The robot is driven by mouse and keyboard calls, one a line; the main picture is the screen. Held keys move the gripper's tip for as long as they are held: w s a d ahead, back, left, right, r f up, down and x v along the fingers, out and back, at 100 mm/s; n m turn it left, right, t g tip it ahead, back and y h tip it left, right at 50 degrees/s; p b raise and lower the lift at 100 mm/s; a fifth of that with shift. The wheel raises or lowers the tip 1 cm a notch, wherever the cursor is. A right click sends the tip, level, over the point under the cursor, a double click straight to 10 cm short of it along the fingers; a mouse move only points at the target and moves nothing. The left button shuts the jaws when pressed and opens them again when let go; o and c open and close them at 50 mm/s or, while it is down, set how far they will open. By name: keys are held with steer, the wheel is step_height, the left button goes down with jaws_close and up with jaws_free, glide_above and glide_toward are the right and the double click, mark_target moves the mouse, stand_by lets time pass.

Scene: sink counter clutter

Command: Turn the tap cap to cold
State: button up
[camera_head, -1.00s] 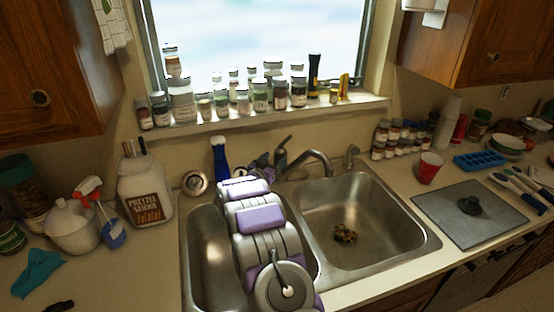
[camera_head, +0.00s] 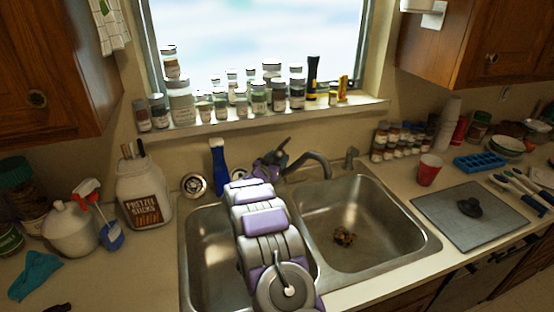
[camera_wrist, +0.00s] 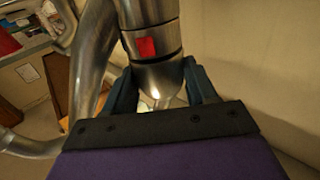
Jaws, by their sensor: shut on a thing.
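The metal tap (camera_head: 318,160) stands behind the double sink, with its spout curving right over the right basin. In the wrist view the tap cap (camera_wrist: 158,78) is a rounded metal end. A red mark (camera_wrist: 146,46) shows on the metal band beside it. My gripper (camera_wrist: 158,70) is shut on the cap, with one dark finger on each side. In the head view my gripper (camera_head: 268,166) is at the tap's left side, and my purple and grey arm hides part of the tap's base. The tap's dark lever (camera_head: 284,144) points up.
A blue bottle (camera_head: 219,165) stands close left of my gripper. Several jars (camera_head: 240,100) line the window sill behind. A red cup (camera_head: 429,170) stands on the right counter.

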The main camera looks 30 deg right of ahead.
steer(key=shift+c, duration=0.8)
steer(key=shift+d+n+t+y+b, duration=0.1)
steer(key=shift+n+t+y+b, duration=0.3)
steer(key=shift+t, duration=0.1)
steer(key=shift+n+t+y, duration=0.3)
steer(key=shift+n+t, duration=0.1)
steer(key=shift+t, duration=0.1)
steer(key=o, duration=0.7)
steer(key=shift+o, duration=0.4)
steer(key=shift+f, duration=0.1)
steer(key=p+v, duration=0.3)
steer(key=v, duration=1.4)
